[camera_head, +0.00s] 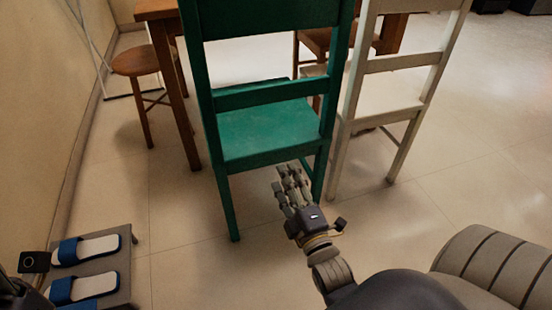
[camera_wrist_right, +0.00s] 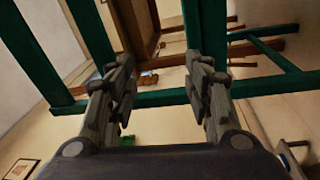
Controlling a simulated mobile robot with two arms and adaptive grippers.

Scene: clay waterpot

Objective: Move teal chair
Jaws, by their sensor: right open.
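The teal chair (camera_head: 265,130) stands upright on the tiled floor in the middle of the head view, its back towards me. My right gripper (camera_head: 290,174) is open and empty, low behind the chair, just below its seat edge and near its right rear leg. In the right wrist view, its two fingers (camera_wrist_right: 157,70) are spread apart. Teal chair bars (camera_wrist_right: 160,98) cross between and beyond them; whether a finger touches a bar I cannot tell. The fingers of my left gripper are outside both views.
A white chair (camera_head: 400,63) stands close on the teal chair's right. A brown wooden table (camera_head: 158,10) and a round stool (camera_head: 140,62) are at the back left. A low grey rack with blue-and-white slippers (camera_head: 90,285) sits at the lower left. Floor at the right is clear.

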